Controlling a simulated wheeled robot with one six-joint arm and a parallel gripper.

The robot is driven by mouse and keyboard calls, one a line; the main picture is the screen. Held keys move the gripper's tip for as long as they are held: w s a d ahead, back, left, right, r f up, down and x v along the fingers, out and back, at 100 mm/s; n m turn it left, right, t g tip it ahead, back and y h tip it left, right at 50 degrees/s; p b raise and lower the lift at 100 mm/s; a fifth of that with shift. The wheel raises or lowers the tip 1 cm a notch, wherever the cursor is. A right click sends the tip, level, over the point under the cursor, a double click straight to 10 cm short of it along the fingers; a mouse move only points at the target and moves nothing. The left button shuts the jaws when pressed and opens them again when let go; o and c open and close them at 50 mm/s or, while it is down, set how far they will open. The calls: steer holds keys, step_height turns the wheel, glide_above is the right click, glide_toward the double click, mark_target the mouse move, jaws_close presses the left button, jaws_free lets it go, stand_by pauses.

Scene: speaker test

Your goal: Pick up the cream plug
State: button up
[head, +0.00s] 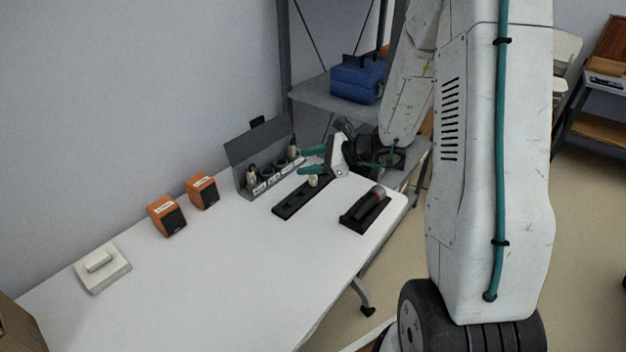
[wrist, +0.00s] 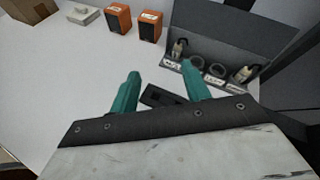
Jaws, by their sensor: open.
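A small cream plug (head: 313,181) stands on the black strip (head: 287,204) on the white table, just below my gripper in the head view. More cream plugs stand in the grey labelled rack behind: one at its left end (head: 252,174) and one at its right end (head: 293,149). In the wrist view the rack's left plug (wrist: 179,48) and right plug (wrist: 245,73) show. My gripper (head: 311,161) is open, with teal fingers apart and nothing between them. In the wrist view the fingers (wrist: 160,72) straddle part of the black strip (wrist: 158,97); the strip's plug cannot be made out there.
Two orange speakers (head: 167,217) (head: 202,190) stand left of the rack. A black cradle with a dark handheld item (head: 367,208) lies to the right, near the table's edge. A cream block (head: 102,268) lies at the left. The table's middle is clear.

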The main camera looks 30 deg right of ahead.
mark_target(316, 177)
steer(key=d+f+m+t+h, duration=0.1)
steer(key=d+f+m, duration=0.1)
steer(key=d+f, duration=0.1)
steer(key=w+d+f+m+t+h, duration=0.1)
steer(key=d+f+m, duration=0.1)
steer(key=d+f, duration=0.1)
steer(key=w+d+f+m+t+h, duration=0.1)
steer(key=d+f+m+h, duration=0.1)
steer(key=d+f+m, duration=0.1)
steer(key=shift+d+f, duration=0.3)
steer(key=shift+f, duration=0.2)
steer(key=shift+w+d+f+m, duration=0.2)
steer(key=shift+f+m, duration=0.1)
steer(key=x, duration=0.7)
steer(key=shift+w+f, duration=0.1)
steer(key=shift+f, duration=0.3)
jaws_close()
